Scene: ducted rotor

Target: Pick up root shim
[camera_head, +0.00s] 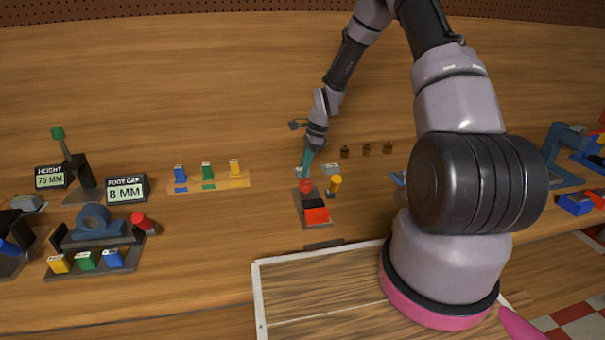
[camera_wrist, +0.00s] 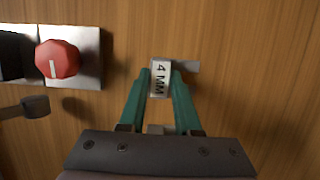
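A small pale block marked "4 MM" (camera_wrist: 160,78), apparently a shim, lies on the wood between the fingertips of my gripper (camera_wrist: 160,75) in the wrist view. A grey part shows beside it, behind the right finger. The teal fingers stand close on either side of the block; whether they press on it I cannot tell. In the head view my gripper (camera_head: 306,166) points down at the bench, just behind a red knob (camera_head: 306,186). Another pale grey piece (camera_head: 331,168) lies to its right. A sign (camera_head: 126,189) at left reads a gap of "8 MM".
The knob's fixture, with a red block (camera_head: 317,215), stands close in front of my gripper, and a yellow-topped post (camera_head: 335,183) to the right. Several dark small pieces (camera_head: 366,149) stand behind. A rack with blue, green and yellow pieces (camera_head: 236,182) is at left.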

